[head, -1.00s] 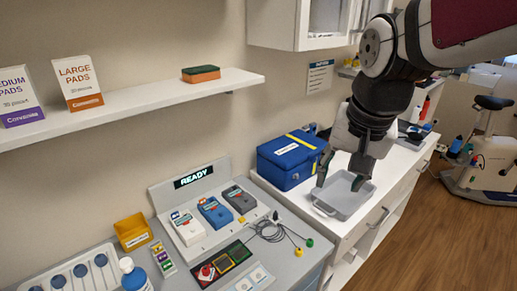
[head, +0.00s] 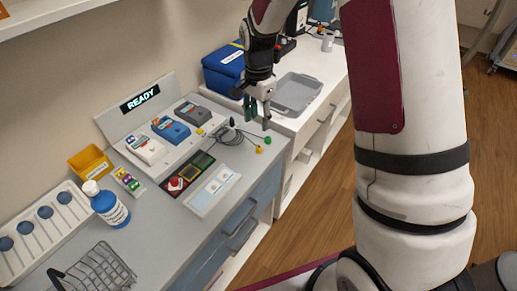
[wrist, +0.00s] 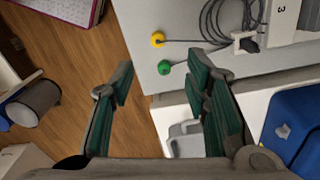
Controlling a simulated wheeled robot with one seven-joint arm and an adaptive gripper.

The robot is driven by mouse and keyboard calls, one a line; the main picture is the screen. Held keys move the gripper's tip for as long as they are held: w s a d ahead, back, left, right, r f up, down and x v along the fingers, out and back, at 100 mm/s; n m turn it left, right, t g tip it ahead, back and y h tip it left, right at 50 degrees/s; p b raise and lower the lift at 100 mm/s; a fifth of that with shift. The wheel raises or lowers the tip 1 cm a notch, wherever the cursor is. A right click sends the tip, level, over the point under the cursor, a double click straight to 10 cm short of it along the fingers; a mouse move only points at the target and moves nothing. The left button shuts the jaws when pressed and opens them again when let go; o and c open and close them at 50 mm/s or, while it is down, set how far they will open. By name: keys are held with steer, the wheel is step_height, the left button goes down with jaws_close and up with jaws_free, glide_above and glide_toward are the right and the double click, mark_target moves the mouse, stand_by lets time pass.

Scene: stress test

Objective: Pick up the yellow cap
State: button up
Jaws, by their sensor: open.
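The yellow cap (head: 260,149) is a small round end on a dark cable, lying near the right edge of the grey counter. It also shows in the wrist view (wrist: 158,40), beyond my fingertips. A green cap (head: 267,140) on a similar cable lies close beside it, and shows in the wrist view (wrist: 164,67) nearer my fingers. My gripper (head: 257,114) is open and empty, pointing down above the counter's far end, up and left of the yellow cap in the head view. In the wrist view its fingers (wrist: 162,82) stand wide apart.
A grey tray (head: 318,101) and a blue case (head: 206,78) are behind my gripper. Three devices stand on a READY console (head: 112,126). A blue bottle (head: 117,217) and a yellow bin (head: 78,171) are left. Floor lies beyond the counter edge.

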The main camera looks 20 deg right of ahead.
mark_target(259, 147)
step_height(259, 147, down, 12)
steer(key=shift+s+r+p, duration=0.15)
steer(key=shift+r+p, duration=0.1)
steer(key=shift+p, duration=0.6)
steer(key=shift+d, duration=0.1)
steer(key=c, duration=0.9)
